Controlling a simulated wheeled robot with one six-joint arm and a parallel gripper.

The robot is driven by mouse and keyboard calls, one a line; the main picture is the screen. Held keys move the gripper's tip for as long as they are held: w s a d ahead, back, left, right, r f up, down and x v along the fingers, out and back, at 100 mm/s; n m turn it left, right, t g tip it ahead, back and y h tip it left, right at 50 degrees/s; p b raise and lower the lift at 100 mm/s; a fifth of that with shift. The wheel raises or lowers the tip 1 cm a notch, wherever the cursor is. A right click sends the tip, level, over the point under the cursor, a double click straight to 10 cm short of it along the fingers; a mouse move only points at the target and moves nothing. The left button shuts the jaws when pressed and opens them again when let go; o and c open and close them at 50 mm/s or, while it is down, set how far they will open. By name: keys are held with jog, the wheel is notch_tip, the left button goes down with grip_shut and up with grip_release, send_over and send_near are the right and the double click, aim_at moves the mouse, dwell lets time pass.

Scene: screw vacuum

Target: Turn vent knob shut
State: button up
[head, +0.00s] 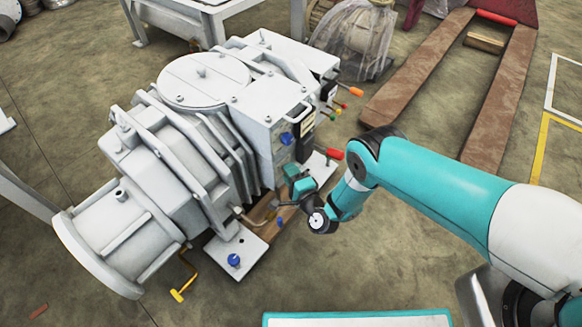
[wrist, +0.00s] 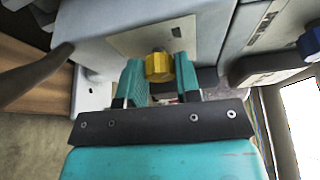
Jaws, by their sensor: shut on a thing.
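The grey-white screw vacuum pump (head: 200,120) fills the left and middle of the head view. My gripper (head: 288,187) is low against its right side. In the wrist view, a yellow faceted knob (wrist: 158,68) stands out from a pale plate (wrist: 165,38) on a grey housing. It sits between the two teal fingers of my gripper (wrist: 160,76), which is shut on it. I take this for the vent knob; no label on it can be read. In the head view the knob is hidden by my gripper and arm.
A red handle (head: 334,153), a blue knob (head: 286,138) and an orange handle (head: 355,91) stick out near my arm. A yellow lever (head: 184,275) and another blue knob (head: 234,260) are lower left. A pallet jack (head: 420,70) stands behind on open floor.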

jog(key=shift+n+p, duration=0.4)
dwell(0.3)
jog(key=o, duration=0.9)
jog(key=shift+d, duration=0.1)
jog(key=shift+t, duration=0.3)
jog(key=p+v, duration=1.6)
jog(key=v, duration=0.1)
jog(key=shift+s+d, duration=0.1)
jog(key=shift+s, duration=0.05)
